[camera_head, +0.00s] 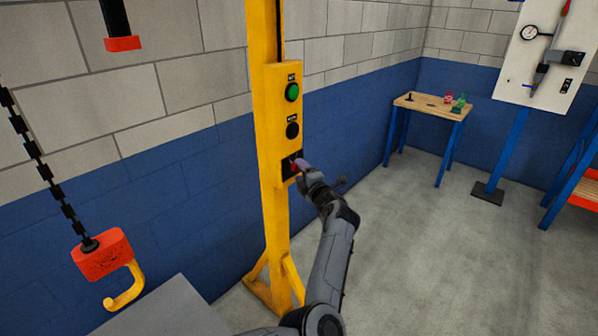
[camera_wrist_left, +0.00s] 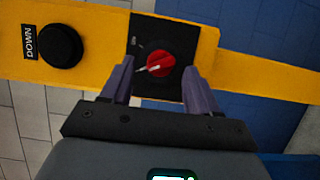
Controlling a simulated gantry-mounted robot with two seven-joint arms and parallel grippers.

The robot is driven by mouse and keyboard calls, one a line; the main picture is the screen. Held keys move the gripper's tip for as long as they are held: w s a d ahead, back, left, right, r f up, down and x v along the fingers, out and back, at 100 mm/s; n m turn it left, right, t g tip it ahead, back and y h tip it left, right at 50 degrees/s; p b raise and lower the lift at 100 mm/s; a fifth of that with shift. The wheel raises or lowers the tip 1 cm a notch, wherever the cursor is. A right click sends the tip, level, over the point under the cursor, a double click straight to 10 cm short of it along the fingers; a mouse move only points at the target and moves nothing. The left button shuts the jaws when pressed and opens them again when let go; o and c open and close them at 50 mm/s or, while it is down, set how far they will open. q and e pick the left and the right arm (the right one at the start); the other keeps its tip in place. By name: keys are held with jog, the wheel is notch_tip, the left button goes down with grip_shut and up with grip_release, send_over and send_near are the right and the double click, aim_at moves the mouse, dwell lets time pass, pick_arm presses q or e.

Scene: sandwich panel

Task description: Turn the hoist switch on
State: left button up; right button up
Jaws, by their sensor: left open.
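The hoist switch is a red rotary knob on a black plate, low on a yellow post (camera_head: 270,130). In the left wrist view the red knob (camera_wrist_left: 160,64) shows a pale pointer mark directed to the picture's left and slightly down. My left gripper (camera_head: 300,165) is at the switch plate and partly hides the knob in the head view. In the left wrist view its two purple-grey fingers (camera_wrist_left: 158,70) stand open on either side of the knob, with visible gaps. Contact with the plate cannot be told. My right gripper is not in view.
Above the switch are a black DOWN button (camera_wrist_left: 60,45) and a green button (camera_head: 292,92). A red hoist hook block (camera_head: 102,254) hangs on a chain at left. A small wooden-topped table (camera_head: 430,106) and a white panel (camera_head: 545,55) stand behind right. Floor between is clear.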

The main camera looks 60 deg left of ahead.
pick_arm(q)
jog(key=shift+w+a, duration=0.1)
jog(key=shift+a, duration=0.8)
jog(key=c, duration=1)
